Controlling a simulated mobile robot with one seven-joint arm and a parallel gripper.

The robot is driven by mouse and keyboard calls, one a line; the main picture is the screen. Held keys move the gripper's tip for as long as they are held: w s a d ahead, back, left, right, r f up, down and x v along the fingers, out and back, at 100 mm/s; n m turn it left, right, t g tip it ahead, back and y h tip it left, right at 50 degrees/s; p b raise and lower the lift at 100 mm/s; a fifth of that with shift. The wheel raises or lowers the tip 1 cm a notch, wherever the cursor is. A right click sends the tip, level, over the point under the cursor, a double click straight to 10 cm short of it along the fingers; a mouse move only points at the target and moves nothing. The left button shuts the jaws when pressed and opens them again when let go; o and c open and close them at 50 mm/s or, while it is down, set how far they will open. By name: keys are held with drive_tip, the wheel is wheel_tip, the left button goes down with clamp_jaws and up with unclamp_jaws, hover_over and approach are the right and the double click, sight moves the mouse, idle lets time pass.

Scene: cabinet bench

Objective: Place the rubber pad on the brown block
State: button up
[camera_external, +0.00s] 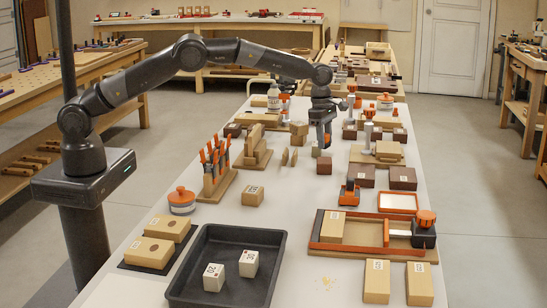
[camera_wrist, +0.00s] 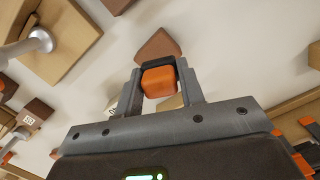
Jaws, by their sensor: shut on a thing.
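My gripper (camera_external: 320,146) hangs over the middle of the bench, pointing down. In the wrist view its two fingers (camera_wrist: 160,70) are shut on a small orange piece with a dark edge, which I take to be the rubber pad (camera_wrist: 159,83). In the outside view the held piece is too small to make out clearly. The brown block (camera_external: 324,167) stands on the bench just below my gripper. In the wrist view the brown block (camera_wrist: 157,45) shows just beyond the fingertips, partly hidden by them. The pad looks apart from the block.
Upright tan slabs (camera_external: 289,157) stand just left of the brown block. A rack of orange-handled tools (camera_external: 216,182) is further left. Dark brown blocks (camera_external: 361,175) and a tan fixture (camera_external: 376,155) are to the right. A black tray (camera_external: 190,290) lies in front. Bare bench lies before the block.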

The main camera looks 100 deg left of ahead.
sight(324, 160)
drive_tip(key=shift+w+a+f, duration=0.1)
drive_tip(key=shift+a+f, duration=0.25)
drive_tip(key=shift+f, duration=1.85)
drive_tip(key=shift+f, duration=0.2)
drive_tip(key=o, duration=1)
drive_tip(key=r, duration=0.4)
drive_tip(key=s+r, duration=0.1)
drive_tip(key=r, duration=0.7)
drive_tip(key=shift+s+a+r, duration=0.2)
drive_tip(key=shift+a+r, duration=0.05)
